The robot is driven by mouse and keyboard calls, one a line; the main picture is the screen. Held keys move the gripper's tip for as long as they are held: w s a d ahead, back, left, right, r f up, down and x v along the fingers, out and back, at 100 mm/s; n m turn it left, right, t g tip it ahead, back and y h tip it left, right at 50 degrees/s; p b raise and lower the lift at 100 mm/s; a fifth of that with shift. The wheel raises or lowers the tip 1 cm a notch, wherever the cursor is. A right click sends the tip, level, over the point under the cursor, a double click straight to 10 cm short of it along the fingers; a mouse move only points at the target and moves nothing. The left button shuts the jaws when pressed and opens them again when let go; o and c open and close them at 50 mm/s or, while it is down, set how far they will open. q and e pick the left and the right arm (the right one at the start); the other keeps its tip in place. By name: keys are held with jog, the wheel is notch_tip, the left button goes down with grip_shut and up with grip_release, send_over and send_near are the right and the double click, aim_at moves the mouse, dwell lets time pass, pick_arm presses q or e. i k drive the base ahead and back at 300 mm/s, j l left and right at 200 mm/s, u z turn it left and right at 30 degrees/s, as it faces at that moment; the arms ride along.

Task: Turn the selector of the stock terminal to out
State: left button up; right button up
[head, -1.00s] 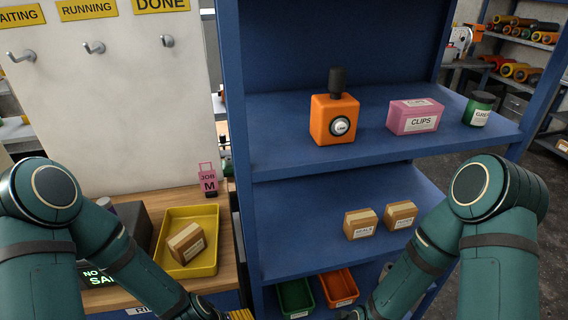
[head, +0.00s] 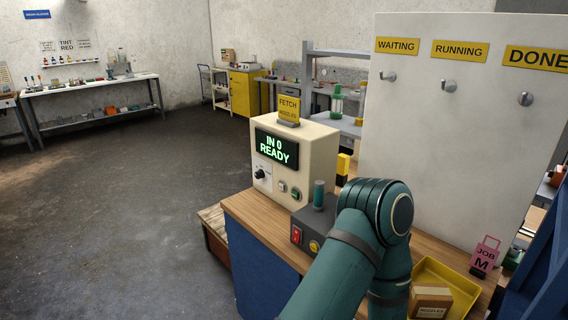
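The stock terminal (head: 292,165) is a cream box on the left end of the wooden bench. Its dark screen (head: 277,149) reads "IN 0 READY" in green. The selector, a black round knob (head: 260,174), is on the front face below the screen at the left; its small markings are too small to read. Buttons sit to the right of the knob. A teal arm of mine, the left one, rises in front of the bench to the right of the terminal. Neither gripper is in the picture.
A grey box with a red switch (head: 297,236) stands right of the terminal. A yellow sign (head: 289,108) reading "FETCH" stands on the terminal. A yellow tray (head: 448,278) holds a cardboard box (head: 430,301).

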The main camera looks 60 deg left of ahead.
aim_at(259, 174)
jog(key=u, duration=1.85)
jog(key=i+j+z, duration=0.1)
jog(key=j, duration=0.3)
jog(key=i+j+z, duration=0.15)
jog(key=j, duration=0.25)
jog(key=i+j+z, duration=0.1)
jog(key=i+j, duration=0.15)
jog(key=j, duration=0.15)
jog(key=i+j+z, duration=0.15)
jog(key=j, duration=0.3)
